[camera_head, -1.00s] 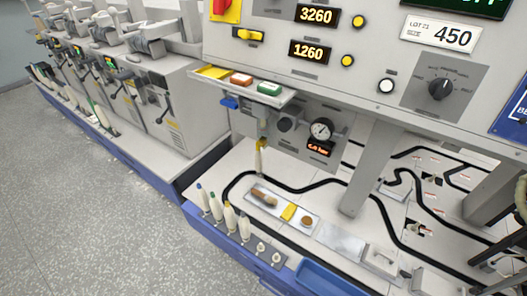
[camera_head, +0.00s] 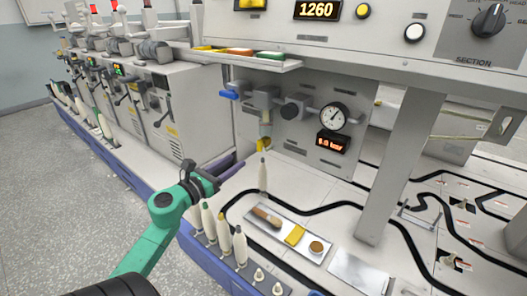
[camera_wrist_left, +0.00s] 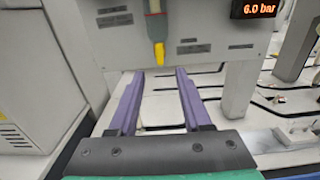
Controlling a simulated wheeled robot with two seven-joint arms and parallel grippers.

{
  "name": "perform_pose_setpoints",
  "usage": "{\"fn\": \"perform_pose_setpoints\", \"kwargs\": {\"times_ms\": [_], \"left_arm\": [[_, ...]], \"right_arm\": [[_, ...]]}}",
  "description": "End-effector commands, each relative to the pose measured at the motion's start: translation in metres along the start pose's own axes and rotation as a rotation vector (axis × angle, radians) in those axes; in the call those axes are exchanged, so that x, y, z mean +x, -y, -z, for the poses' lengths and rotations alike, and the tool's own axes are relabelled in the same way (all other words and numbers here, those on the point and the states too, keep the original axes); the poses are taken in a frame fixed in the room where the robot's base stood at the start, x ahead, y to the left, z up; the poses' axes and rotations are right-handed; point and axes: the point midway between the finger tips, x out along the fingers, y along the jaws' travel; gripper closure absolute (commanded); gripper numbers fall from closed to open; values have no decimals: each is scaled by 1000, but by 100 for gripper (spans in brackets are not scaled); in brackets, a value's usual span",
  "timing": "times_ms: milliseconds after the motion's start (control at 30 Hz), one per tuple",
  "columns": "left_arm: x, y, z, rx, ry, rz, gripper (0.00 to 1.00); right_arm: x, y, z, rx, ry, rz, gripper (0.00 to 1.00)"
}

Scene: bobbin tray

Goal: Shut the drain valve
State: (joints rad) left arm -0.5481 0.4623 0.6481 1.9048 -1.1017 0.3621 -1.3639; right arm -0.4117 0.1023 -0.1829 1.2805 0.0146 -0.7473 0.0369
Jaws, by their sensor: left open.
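A yellow piece (camera_head: 263,145), which looks like the drain valve, hangs at the bottom of a grey filter bowl on the machine's lower panel. It also shows in the left wrist view (camera_wrist_left: 159,53), pointing down. I cannot tell whether it is open or shut. My left gripper (camera_head: 232,163) is open and empty, its purple fingers pointing at the panel. In the left wrist view my left gripper (camera_wrist_left: 157,74) has the yellow piece just beyond and between its fingertips, apart from them. My right gripper is not in view.
A blue lever (camera_head: 229,94), a black knob (camera_head: 292,110) and a round gauge (camera_head: 333,117) share the panel. A display (camera_wrist_left: 254,9) reads 6.0 bar. A shelf (camera_head: 290,65) juts out above. Pale bobbins (camera_head: 240,245) stand upright near my arm. A small tray (camera_head: 282,251) lies beside them.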

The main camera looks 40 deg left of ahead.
Motion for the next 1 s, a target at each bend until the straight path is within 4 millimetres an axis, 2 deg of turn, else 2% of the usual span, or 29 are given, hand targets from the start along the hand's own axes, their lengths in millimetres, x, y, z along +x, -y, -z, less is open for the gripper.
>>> {"fn": "perform_pose_setpoints", "kwargs": {"times_ms": [200,333,500,733,767,800,867,900,1000], "left_arm": [[61,-1,-2,-2,4,-1,51],[89,-1,-1,-4,2,-3,51],[105,-1,0,-4,0,-3,51],[106,-1,1,-5,-1,-2,51],[106,-1,1,-5,-1,-2,59],[106,-1,1,-5,-1,-2,74],[106,-1,1,-5,-1,-2,97],[106,-1,1,-5,-1,-2,100],[106,-1,1,-6,-1,-2,100]], "right_arm": [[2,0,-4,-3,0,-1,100],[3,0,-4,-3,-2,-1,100],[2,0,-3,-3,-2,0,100],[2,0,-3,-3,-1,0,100],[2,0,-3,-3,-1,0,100],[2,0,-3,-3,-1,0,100],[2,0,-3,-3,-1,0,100],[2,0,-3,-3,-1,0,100],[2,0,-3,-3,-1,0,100]]}}
